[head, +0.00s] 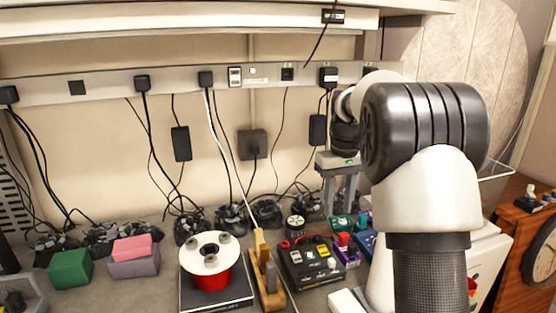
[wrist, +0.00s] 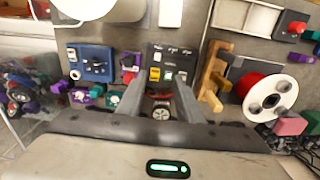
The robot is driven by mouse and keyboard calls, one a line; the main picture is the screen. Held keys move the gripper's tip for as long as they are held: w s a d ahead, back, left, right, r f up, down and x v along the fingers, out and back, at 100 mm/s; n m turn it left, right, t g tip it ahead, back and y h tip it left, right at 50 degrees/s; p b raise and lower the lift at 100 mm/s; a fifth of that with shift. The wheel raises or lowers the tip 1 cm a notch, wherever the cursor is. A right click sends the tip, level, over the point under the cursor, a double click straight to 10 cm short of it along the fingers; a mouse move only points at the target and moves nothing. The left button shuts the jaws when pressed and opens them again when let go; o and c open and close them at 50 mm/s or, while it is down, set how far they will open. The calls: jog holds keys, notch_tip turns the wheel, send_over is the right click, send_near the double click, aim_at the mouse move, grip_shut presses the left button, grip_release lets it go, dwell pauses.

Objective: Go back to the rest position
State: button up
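My gripper (head: 340,203) hangs with its fingers pointing down over the back of the cluttered workbench, right of centre in the head view. Its two fingers are apart, with a gap between them. In the wrist view my gripper (wrist: 158,92) is also open, and nothing appears held. A small round part (wrist: 162,112) shows between the fingers from above, apparently on the bench. My own arm covers much of the right side of the head view.
A red-and-white spool (head: 210,262), a wooden stand (head: 265,275) and a black control box (head: 312,262) stand on the bench. A green block (head: 70,269) is at left. Cables hang from the wall power strip (head: 185,82) behind. A wooden cabinet (head: 510,235) is at right.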

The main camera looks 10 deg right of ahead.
jog(key=s+a+r+t+p, duration=0.1)
jog(key=s+a+r, duration=0.1)
jog(key=s+r, duration=0.35)
jog(key=s+a+r+m+t, duration=0.1)
jog(key=s+a+r, duration=0.1)
jog(key=s, duration=0.6)
jog(key=s+a+r+t+p, duration=0.1)
jog(key=s+a+r+t, duration=0.1)
jog(key=s+r, duration=0.35)
jog(key=s+a+f+m+t, duration=0.1)
jog(key=s+f, duration=0.3)
jog(key=s, duration=0.7)
jog(key=shift+s+a+f+p, duration=0.3)
jog(key=shift+a+f+p, duration=0.1)
jog(key=shift+a+p, duration=0.1)
